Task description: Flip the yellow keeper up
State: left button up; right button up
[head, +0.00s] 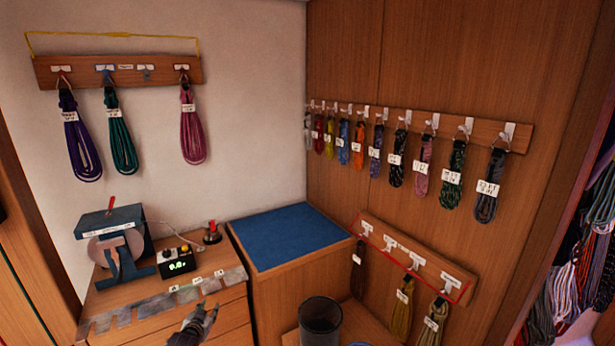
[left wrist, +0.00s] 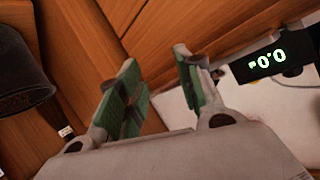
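The yellow keeper (head: 115,35) is a thin yellow bar on the wooden hook rack (head: 125,70) at the upper left wall. Its long side runs above the rack's top edge, clear of the hooks, with short ends coming down to the rack's two ends. Purple (head: 78,140), green (head: 120,135) and pink (head: 193,130) coils hang there, and one hook is empty. My left gripper (head: 210,312) is low in front of the drawer cabinet, far below the keeper. In the left wrist view its green-padded fingers (left wrist: 157,62) are apart with nothing between them. My right gripper is not in view.
A winder (head: 115,240) and a digital meter (head: 178,262) stand on the cabinet top. A blue-topped box (head: 290,237) is to the right, with a dark bin (head: 320,318) before it. A lower rack has a red keeper (head: 410,270). The wall below the coils is clear.

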pick_arm(q)
jog(key=s+d+f+g, duration=0.2)
jog(key=s+f+g, duration=0.1)
jog(key=s+f, duration=1.15)
jog(key=s+d+f+g, duration=0.3)
jog(key=s+f, duration=1)
jog(key=f, duration=0.2)
jog(key=s+d+f+g, duration=0.1)
jog(key=s+f, duration=0.4)
jog(key=s, duration=0.8)
jog(key=s+d+f+g, duration=0.2)
jog(key=s+f, duration=0.3)
jog(key=s, duration=0.8)
jog(key=s+d+f+g+h, duration=0.1)
jog(key=s+d+f+g, duration=0.1)
jog(key=s, duration=1.1)
notch_tip(320, 180, down, 3)
jog(key=shift+s+d+r+g+b, duration=0.15)
jog(key=shift+s+g+b, duration=0.25)
jog(key=shift+g, duration=0.2)
